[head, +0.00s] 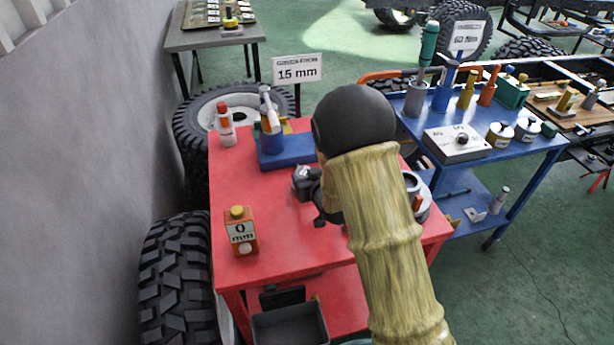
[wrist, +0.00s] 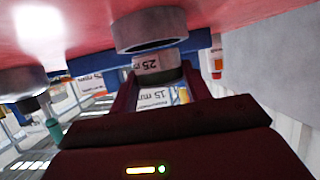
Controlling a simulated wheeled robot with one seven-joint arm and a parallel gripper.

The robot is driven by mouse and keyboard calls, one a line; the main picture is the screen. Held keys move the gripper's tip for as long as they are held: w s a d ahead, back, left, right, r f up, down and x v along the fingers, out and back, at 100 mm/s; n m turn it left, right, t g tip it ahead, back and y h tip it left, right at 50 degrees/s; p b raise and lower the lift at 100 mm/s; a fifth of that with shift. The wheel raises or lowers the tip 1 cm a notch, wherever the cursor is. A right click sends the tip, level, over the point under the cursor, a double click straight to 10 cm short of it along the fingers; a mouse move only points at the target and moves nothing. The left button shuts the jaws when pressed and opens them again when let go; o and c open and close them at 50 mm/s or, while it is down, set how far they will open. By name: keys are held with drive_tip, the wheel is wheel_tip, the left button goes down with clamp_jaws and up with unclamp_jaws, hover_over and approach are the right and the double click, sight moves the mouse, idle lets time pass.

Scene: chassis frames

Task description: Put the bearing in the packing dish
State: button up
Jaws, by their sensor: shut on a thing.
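My gripper (head: 312,186) is low over the red cart top, left of my arm in the head view. In the wrist view, which is upside down, its dark red fingers (wrist: 159,70) are shut on a small dark cylindrical piece with a label "25" (wrist: 152,63), which looks like the bearing. A wide grey ring (wrist: 150,28) is right at this piece, against the red surface; I cannot tell if they are joined. A round grey dish (head: 424,207), likely the packing dish, stands on the cart right of my arm, partly hidden by it.
The red cart (head: 272,262) also holds an orange box (head: 241,232) marked "0", a blue block (head: 285,158) with tools, and a red-capped bottle (head: 226,124). A blue cart (head: 545,148) with several tools stands to the right.

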drive_tip(key=shift+f+b, duration=0.25)
drive_tip(key=shift+b, duration=0.2)
drive_tip(key=shift+f, duration=0.3)
drive_tip(key=o, duration=1.3)
drive_tip(key=shift+r, duration=0.15)
drive_tip(key=shift+r+p, duration=0.5)
drive_tip(key=shift+r, duration=0.05)
drive_tip(key=v, duration=1.2)
drive_tip(key=shift+d+f+b, duration=0.1)
drive_tip(key=shift+b, duration=0.3)
